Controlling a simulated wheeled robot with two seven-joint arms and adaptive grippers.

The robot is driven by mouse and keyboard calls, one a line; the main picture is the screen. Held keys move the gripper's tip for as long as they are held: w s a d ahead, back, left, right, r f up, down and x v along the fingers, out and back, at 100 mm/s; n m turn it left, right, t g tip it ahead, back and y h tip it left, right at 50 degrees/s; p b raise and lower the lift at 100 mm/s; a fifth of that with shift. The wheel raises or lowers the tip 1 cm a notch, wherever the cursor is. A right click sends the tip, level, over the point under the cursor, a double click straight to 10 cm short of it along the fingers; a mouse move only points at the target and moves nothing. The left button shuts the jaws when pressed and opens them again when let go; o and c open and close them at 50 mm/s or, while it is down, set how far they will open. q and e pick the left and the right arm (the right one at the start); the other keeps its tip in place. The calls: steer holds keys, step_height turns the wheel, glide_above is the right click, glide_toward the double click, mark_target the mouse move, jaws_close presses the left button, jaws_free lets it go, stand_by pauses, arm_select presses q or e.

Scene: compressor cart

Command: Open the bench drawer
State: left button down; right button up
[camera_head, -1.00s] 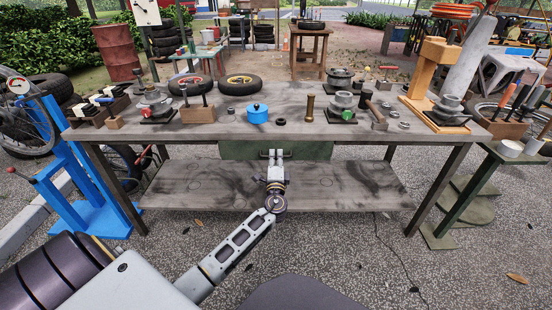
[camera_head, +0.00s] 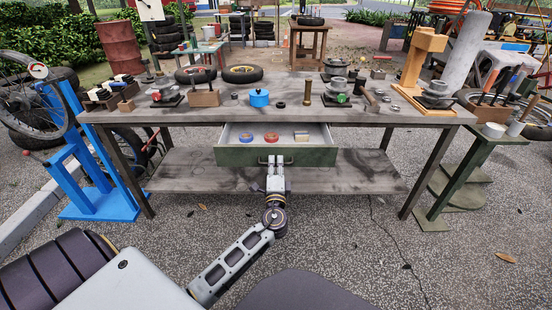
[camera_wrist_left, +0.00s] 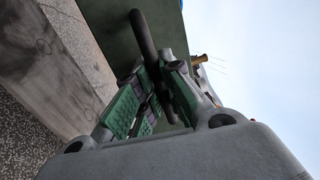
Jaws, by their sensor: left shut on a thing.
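The bench drawer (camera_head: 275,157) has a green front and stands pulled out from under the bench top (camera_head: 300,105). Its light inside shows a blue ring, a red-brown ring (camera_head: 271,137) and a small pale block (camera_head: 301,136). My left gripper (camera_head: 275,162) is at the middle of the drawer front, shut on the dark bar handle (camera_head: 263,161). In the left wrist view the handle (camera_wrist_left: 143,38) runs between the green-padded fingers of my left gripper (camera_wrist_left: 150,95), with the green drawer front (camera_wrist_left: 108,25) behind it. My right gripper is not in view.
On the bench top are a blue pot (camera_head: 259,98), a brass cylinder (camera_head: 307,92), two small tires and several mounted metal parts. A lower shelf (camera_head: 350,170) lies under the drawer. A blue stand (camera_head: 75,185) is at the left, a green side stand (camera_head: 455,180) at the right.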

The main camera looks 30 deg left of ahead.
arm_select(q)
steer(key=v, duration=0.3)
steer(key=r+v, duration=0.1)
steer(key=v, duration=0.1)
stand_by(0.3)
steer(key=c, duration=1.5)
jaws_free()
steer(key=shift+v, duration=3.8)
